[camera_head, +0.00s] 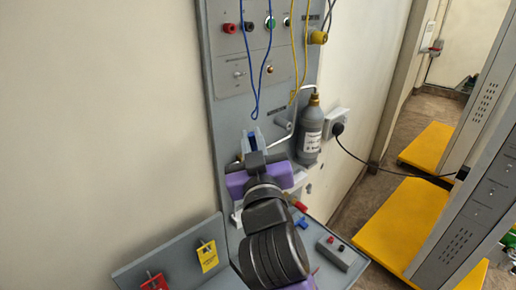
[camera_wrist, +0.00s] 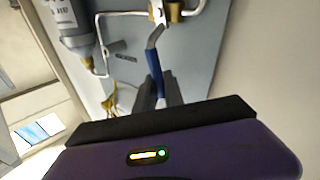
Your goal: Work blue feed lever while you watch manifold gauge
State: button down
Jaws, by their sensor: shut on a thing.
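The blue feed lever (camera_wrist: 154,65) shows in the wrist view as a blue handle on a bent metal stem below a brass fitting (camera_wrist: 174,12). My gripper (camera_wrist: 159,88) has its dark fingers on both sides of the handle's lower end and is shut on it. In the head view, my gripper (camera_head: 254,152) is against the grey panel, with a bit of the blue lever (camera_head: 252,140) showing just beyond its fingers. Much of the handle is hidden there by my gripper. I cannot make out a manifold gauge in either view.
A grey bottle (camera_head: 311,130) hangs on the panel close to the right of my gripper, beside a thin white pipe (camera_head: 285,134). Blue and yellow cables (camera_head: 255,85) hang above. A shelf below carries a small switch box (camera_head: 336,252) and tagged parts (camera_head: 208,256).

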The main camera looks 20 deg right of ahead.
jog(key=n+b, duration=0.1)
jog(key=a+t, duration=0.1)
jog(key=n+b, duration=0.1)
jog(key=shift+s+a+f+n+b, duration=0.3)
jog(key=shift+a+b, duration=0.05)
jog(key=shift+a, duration=0.05)
jog(key=c, duration=1.4)
grip_release()
jog(key=shift+c, duration=0.2)
jog(key=shift+s, duration=0.1)
jog(key=b+v, duration=0.2)
jog(key=v, duration=0.5)
jog(key=shift+s+f, duration=0.2)
jog(key=shift+s, duration=0.1)
